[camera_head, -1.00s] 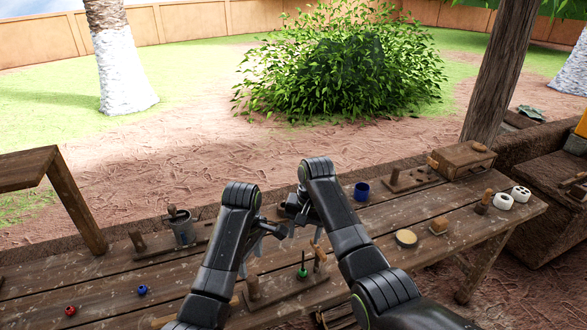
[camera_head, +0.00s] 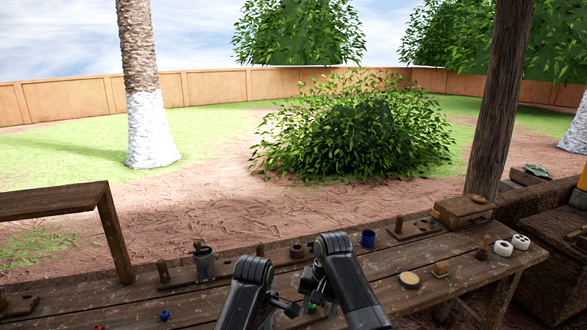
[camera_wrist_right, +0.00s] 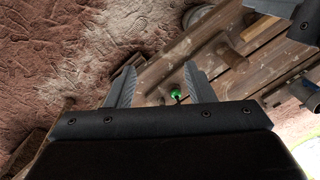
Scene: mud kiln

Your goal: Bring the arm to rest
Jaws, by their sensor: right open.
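My right arm (camera_head: 345,285) and left arm (camera_head: 246,292) reach up from the bottom of the head view, over the wooden bench. In the right wrist view my right gripper (camera_wrist_right: 158,86) is open, its two grey fingers apart with nothing between them. In that view a small green-topped item (camera_wrist_right: 174,94) shows beyond the fingers, on or near the bench.
A raised wooden shelf (camera_head: 55,201) stands at left. Open ground lies behind the bench.

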